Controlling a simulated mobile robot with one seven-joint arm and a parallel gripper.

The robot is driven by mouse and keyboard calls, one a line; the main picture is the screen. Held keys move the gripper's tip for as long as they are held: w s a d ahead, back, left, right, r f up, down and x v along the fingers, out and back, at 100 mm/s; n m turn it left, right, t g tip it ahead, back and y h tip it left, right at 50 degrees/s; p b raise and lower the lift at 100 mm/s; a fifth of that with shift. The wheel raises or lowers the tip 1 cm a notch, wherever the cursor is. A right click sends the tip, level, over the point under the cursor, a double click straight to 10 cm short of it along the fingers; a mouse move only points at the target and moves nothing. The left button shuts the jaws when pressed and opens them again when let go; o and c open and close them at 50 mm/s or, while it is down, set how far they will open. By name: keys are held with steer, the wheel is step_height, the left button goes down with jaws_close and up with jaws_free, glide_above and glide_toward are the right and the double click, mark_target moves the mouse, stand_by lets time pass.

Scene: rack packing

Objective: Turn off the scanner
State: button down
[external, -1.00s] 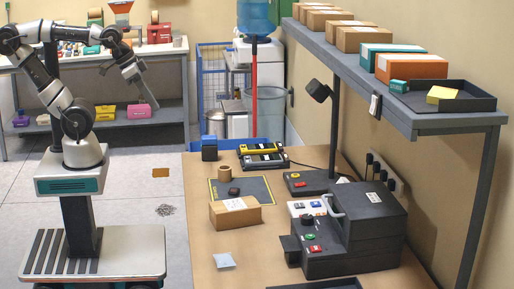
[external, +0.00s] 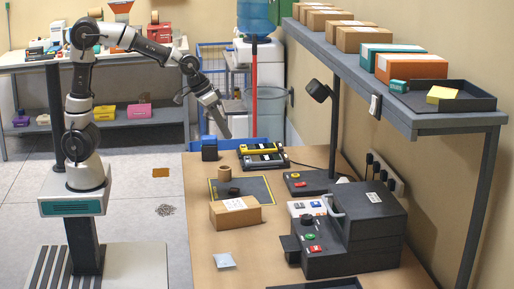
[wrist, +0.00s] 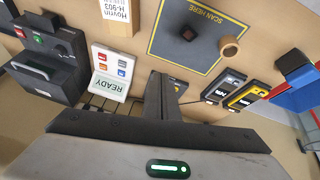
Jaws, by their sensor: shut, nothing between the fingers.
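A dark scanner-like head (external: 318,91) hangs on a black pole above the work table. The pole rises from a low dark box (external: 299,187) with a red switch and a yellow button. In the wrist view a bit of a dark box with a yellow mark (wrist: 179,86) shows behind my fingers, mostly hidden. The dark "SCAN HERE" mat (external: 257,187) lies left of the pole base. My gripper (external: 225,136) is shut and empty, pointing down above the table's far left part. It also shows in the wrist view (wrist: 161,76), apart from everything.
On the table are a cardboard box (external: 236,213), a black machine with red and green buttons (external: 355,240), a white "READY" panel (wrist: 110,82) and a yellow-and-black charger-like unit (external: 263,153). A loaded shelf (external: 440,122) overhangs the right side.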

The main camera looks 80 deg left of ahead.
steer(key=w+f+m+t+y, duration=0.1)
steer(key=w+f+m+y, duration=0.1)
steer(key=w, duration=1)
steer(key=w+a+f+m+t+y, duration=0.1)
steer(key=w+f+y, duration=0.3)
steer(key=w, duration=0.9)
step_height(320, 180, down, 3)
steer(key=shift+a+f+m+t, duration=0.1)
steer(key=shift+a+m+t, duration=0.25)
steer(key=shift+t, duration=0.35)
steer(key=shift+d, duration=0.1)
steer(key=b, duration=0.4)
glide_above(300, 185)
step_height(300, 185, down, 8)
steer(key=shift+s+r, duration=0.1)
steer(key=shift+f, duration=0.45)
steer(key=shift+f+b, duration=0.4)
steer(key=shift+b, duration=0.3)
